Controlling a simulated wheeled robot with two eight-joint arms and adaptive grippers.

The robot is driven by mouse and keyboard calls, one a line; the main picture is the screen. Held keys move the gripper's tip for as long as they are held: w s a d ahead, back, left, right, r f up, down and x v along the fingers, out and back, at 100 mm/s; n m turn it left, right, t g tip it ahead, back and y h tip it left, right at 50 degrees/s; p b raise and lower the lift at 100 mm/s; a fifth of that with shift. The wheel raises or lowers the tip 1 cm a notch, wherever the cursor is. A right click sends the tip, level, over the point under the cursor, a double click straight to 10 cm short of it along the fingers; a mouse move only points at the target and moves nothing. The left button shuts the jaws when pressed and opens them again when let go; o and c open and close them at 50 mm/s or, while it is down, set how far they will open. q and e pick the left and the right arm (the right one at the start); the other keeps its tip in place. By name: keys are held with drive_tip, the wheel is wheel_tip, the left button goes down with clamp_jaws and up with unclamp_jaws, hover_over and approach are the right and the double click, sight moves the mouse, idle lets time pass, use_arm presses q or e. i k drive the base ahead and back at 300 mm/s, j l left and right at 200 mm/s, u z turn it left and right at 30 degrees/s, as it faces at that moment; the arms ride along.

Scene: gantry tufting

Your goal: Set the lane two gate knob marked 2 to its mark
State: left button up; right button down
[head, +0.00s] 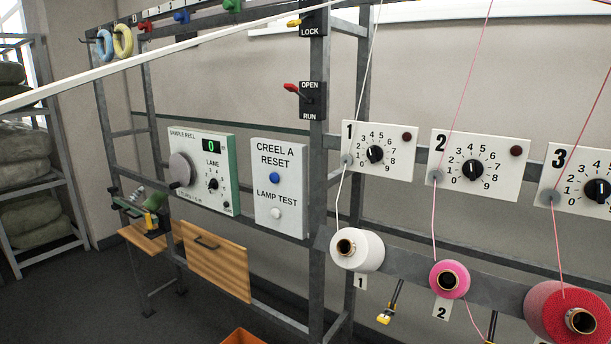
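The lane two gate knob (473,170) is a black round knob on the white plate marked 2 (443,172), right of centre in the head view. A dial of digits from 0 to 9 rings it. Its white pointer line stands about upright, towards the top of the dial near 4 and 5; the exact digit is too small to tell. No separate setting mark can be made out on the dial. A dark red lamp (516,151) sits at the plate's upper right. Neither of my grippers can be seen.
Similar plates marked 1 (351,146) and 3 (549,177) flank it. Yarn runs down past the plates to a white cone (363,250), a pink cone (450,279) and a red cone (560,318) below. A grey frame post (317,160) and control panels (280,205) stand left.

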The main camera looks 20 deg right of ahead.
sight(472, 169)
drive_tip(key=k+z, duration=0.1)
drive_tip(key=z, duration=2.95)
drive_tip(key=i+l, duration=0.1)
drive_tip(key=l, duration=0.7)
drive_tip(key=i+l+z, duration=0.1)
drive_tip(key=l, duration=0.3)
drive_tip(key=i+l, duration=0.15)
drive_tip(key=l, duration=0.2)
drive_tip(key=i+l+z, duration=0.1)
drive_tip(key=l, duration=0.3)
